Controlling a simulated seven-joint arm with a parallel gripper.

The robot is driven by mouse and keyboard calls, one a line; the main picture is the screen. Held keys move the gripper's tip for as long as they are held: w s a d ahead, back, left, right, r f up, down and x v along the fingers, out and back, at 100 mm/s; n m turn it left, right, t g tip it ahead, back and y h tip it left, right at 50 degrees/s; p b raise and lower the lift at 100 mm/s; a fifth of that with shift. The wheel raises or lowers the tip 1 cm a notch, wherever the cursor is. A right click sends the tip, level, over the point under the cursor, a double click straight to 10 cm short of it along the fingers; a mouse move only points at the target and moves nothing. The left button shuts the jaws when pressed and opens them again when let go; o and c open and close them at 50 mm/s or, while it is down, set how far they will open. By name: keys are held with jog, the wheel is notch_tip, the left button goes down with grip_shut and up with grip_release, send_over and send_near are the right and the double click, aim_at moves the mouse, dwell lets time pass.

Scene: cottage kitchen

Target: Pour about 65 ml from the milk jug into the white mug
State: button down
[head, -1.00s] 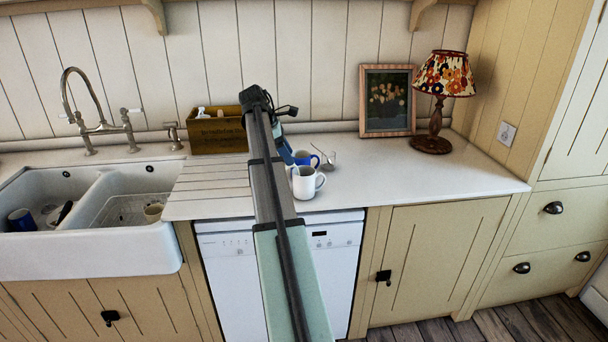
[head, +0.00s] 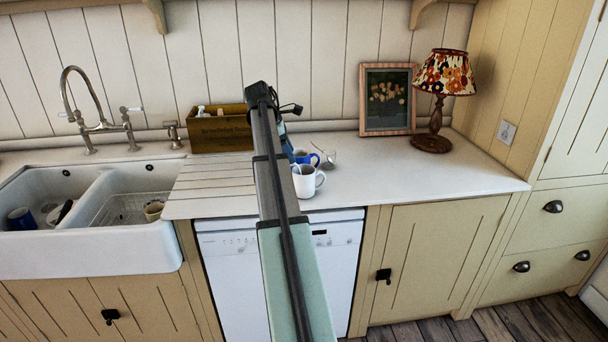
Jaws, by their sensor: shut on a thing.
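The white mug (head: 309,183) stands upright on the worktop near its front edge, just right of my arm, its handle to the right. My gripper (head: 289,158) is partly in view behind my arm, above and left of the mug. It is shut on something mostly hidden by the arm. A small pale piece at the mug's upper left may be the milk jug. I cannot make out the jug's shape, its tilt or any stream. The inside of the mug is too small to read.
A wooden box (head: 219,132), a framed picture (head: 388,98) and a lamp (head: 436,98) line the back. The right worktop is clear; a sink (head: 90,245) is left.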

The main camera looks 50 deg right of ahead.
jog(key=shift+s+d+r+t+y, duration=0.15)
jog(key=shift+s+d+t+y, duration=0.05)
jog(key=shift+t+y, duration=0.2)
dwell(0.7)
jog(key=shift+s+d+t+y+p, duration=0.3)
jog(key=shift+s+d+p, duration=0.15)
dwell(0.4)
jog(key=shift+w+a+g+h, duration=0.4)
jog(key=shift+w+a, duration=0.2)
jog(key=shift+a, duration=0.05)
jog(key=shift+w+a+f+g+h, duration=0.15)
jog(key=shift+w+f+g+h, duration=0.05)
jog(key=shift+g+h, duration=0.3)
jog(key=shift+w+a+f+g+h, duration=0.15)
jog(key=shift+f+g+h, duration=0.05)
jog(key=shift+g+h, duration=0.3)
jog(key=shift+w+a+r+g+h+b, duration=0.35)
jog(key=shift+r+g+h, duration=0.1)
jog(key=shift+g+h, duration=0.25)
jog(key=shift+w+a+f+g+h, duration=0.1)
jog(key=shift+w+f+g+h, duration=0.1)
jog(key=shift+g+h, duration=0.2)
jog(key=shift+a+f, duration=0.1)
